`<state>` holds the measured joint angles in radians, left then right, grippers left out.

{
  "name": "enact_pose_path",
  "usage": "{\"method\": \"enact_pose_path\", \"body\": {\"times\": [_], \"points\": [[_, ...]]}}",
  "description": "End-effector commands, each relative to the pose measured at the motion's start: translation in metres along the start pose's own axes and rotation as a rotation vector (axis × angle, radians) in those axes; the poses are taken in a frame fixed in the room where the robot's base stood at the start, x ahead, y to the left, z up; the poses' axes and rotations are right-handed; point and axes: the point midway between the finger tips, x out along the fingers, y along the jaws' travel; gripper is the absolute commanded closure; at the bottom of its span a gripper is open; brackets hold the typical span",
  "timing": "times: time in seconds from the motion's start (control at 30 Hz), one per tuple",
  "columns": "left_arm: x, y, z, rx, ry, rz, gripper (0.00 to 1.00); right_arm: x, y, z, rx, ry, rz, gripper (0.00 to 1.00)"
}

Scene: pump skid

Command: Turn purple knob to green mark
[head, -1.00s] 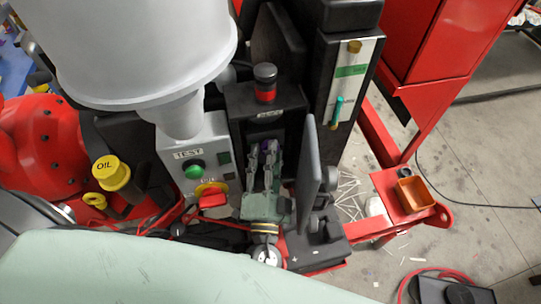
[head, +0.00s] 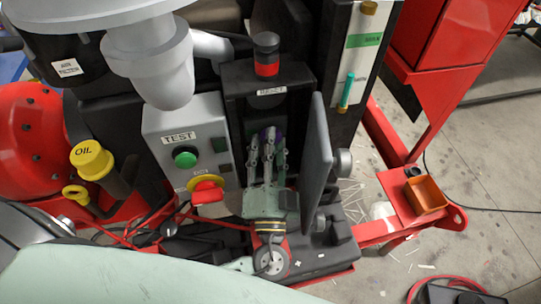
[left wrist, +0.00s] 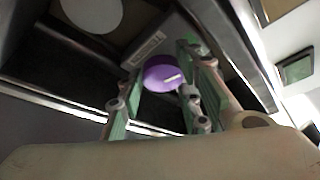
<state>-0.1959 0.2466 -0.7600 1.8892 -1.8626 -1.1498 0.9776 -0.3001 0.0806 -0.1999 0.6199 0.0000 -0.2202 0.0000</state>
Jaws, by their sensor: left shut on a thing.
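The purple knob (left wrist: 160,75) shows in the left wrist view as a round disc with a short pale mark on its face. My left gripper (left wrist: 164,78) is shut on it, with fingers on both sides of the rim. In the head view the left gripper (head: 267,137) reaches into the recess of a black housing (head: 237,100), below its "RESET" label. Only a bit of purple (head: 279,136) shows behind the fingers there. My right gripper is not in view.
A grey panel door (head: 316,165) stands open close to the right of my left gripper. A grey "TEST" box (head: 153,122) with a green button (head: 185,157) and red switch (head: 207,192) is to the left. A gauge with green tape (head: 364,40) stands at right.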

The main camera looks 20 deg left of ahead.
Motion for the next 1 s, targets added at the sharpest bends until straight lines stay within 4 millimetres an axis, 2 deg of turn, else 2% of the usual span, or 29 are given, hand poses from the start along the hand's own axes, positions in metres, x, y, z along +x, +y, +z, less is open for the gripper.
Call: {"method": "enact_pose_path", "body": {"times": [0.03,0.07,0.43,0.47,0.6,0.87,1.0], "points": [[-0.0047,0.0082,0.0047,-0.009,-0.003,0.014,0.94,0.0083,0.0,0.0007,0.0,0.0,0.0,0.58],[-0.0045,0.0077,0.0041,-0.013,-0.003,0.012,0.94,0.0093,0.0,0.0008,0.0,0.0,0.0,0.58],[-0.0042,0.0064,0.0021,-0.021,-0.004,0.013,0.94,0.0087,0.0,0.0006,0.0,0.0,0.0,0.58],[-0.0042,0.0064,0.0022,-0.021,-0.004,0.013,0.66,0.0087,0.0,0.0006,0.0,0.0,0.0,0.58],[-0.0039,0.0057,0.0022,-0.02,-0.004,0.01,0.54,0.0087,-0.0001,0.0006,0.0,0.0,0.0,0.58],[-0.0023,0.0029,0.0012,-0.021,-0.002,0.001,0.53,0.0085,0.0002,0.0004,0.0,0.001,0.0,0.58],[-0.0098,0.003,0.0013,-0.021,-0.003,0.002,0.53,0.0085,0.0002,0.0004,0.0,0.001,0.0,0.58]]}}
